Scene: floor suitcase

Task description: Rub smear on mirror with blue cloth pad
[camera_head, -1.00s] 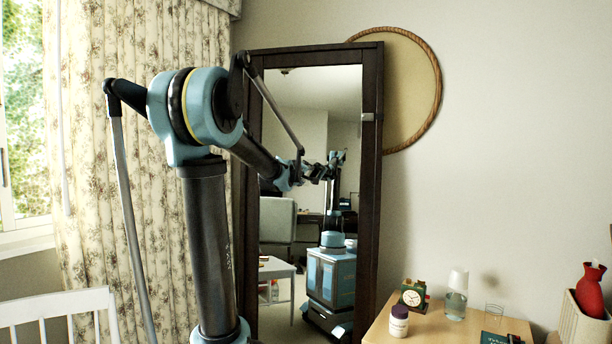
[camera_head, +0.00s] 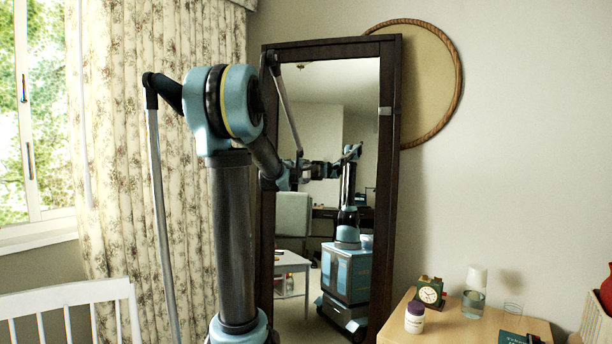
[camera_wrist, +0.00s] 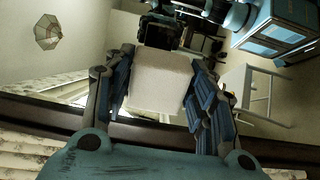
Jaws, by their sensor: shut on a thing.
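The tall mirror (camera_head: 335,110) in a dark frame leans against the wall. In the wrist view the mirror (camera_wrist: 100,30) fills most of the background. My gripper (camera_wrist: 160,72) is shut on a block-like pad (camera_wrist: 160,85), one finger on each side. The pad's visible side looks whitish; no blue face shows. The pad is in front of the mirror, and its reflection seems close beyond it; I cannot tell whether it touches the glass. In the head view my forearm reaches to the mirror's left part and hides most of the gripper. I cannot make out a smear.
A wooden table (camera_head: 455,325) at lower right holds a green clock (camera_head: 430,291), a white bottle (camera_head: 415,318) and a glass container (camera_head: 474,298). A round wicker-rimmed disc (camera_head: 455,60) hangs behind the mirror.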

